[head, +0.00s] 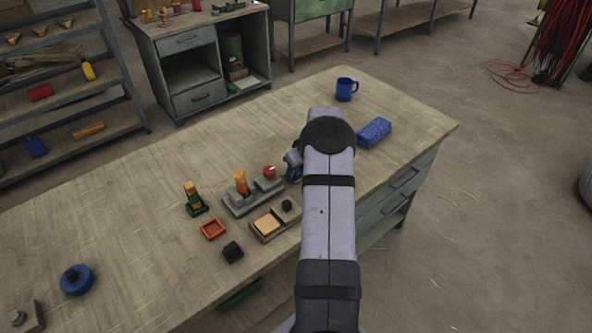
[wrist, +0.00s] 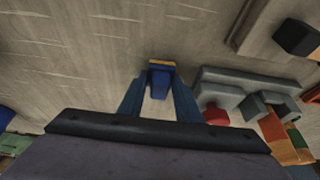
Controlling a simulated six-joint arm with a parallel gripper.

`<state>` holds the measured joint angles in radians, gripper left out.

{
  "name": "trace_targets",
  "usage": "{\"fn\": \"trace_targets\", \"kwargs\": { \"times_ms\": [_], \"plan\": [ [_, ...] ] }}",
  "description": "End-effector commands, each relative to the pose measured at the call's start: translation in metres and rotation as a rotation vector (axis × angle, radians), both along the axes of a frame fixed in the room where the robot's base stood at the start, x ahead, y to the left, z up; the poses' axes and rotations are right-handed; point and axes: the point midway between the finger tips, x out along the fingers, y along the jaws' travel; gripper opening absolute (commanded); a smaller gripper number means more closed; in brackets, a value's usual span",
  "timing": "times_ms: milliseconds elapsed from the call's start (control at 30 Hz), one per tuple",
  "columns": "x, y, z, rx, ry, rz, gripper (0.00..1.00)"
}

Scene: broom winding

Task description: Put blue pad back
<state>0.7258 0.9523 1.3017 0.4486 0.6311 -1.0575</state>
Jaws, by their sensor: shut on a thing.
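My gripper (wrist: 160,92) has blue fingers, which are shut on a small blue piece with an orange-yellow edge, likely the blue pad (wrist: 161,66). The held piece is over the table, to one side of the grey stepped holder (wrist: 240,80). In the head view my arm covers most of my gripper (head: 293,168), and I cannot make out the pad there. The grey holder (head: 240,207) carries an upright orange piece (head: 241,183) and a red piece (head: 269,172) at its right end, near my gripper. I cannot tell whether the pad touches the table.
A two-part wooden box (head: 263,236) with a black block (head: 287,205) lies in front of the holder. A red tray (head: 212,230), black cube (head: 233,252) and green-based piece (head: 194,207) stand left. A blue mug (head: 345,91) and blue pack (head: 374,133) are behind.

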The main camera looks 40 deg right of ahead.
Motion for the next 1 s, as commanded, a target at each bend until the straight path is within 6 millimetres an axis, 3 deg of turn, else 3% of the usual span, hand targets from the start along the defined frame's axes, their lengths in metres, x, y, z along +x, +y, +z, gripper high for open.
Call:
{"fn": "trace_targets", "kwargs": {
  "times_ms": [67,100,167,667,1000],
  "plan": [
    [0.0,0.0,-0.003,0.0,0.0,0.0,0.13],
    [0.0,0.0,-0.003,0.0,0.0,0.0,0.36],
    [0.0,0.0,-0.002,0.0,0.0,0.0,0.5],
    [-0.001,0.0,0.005,-0.001,-0.001,0.0,0.5],
    [-0.02,-0.001,0.05,-0.003,-0.003,-0.001,0.5]
  ]
}}
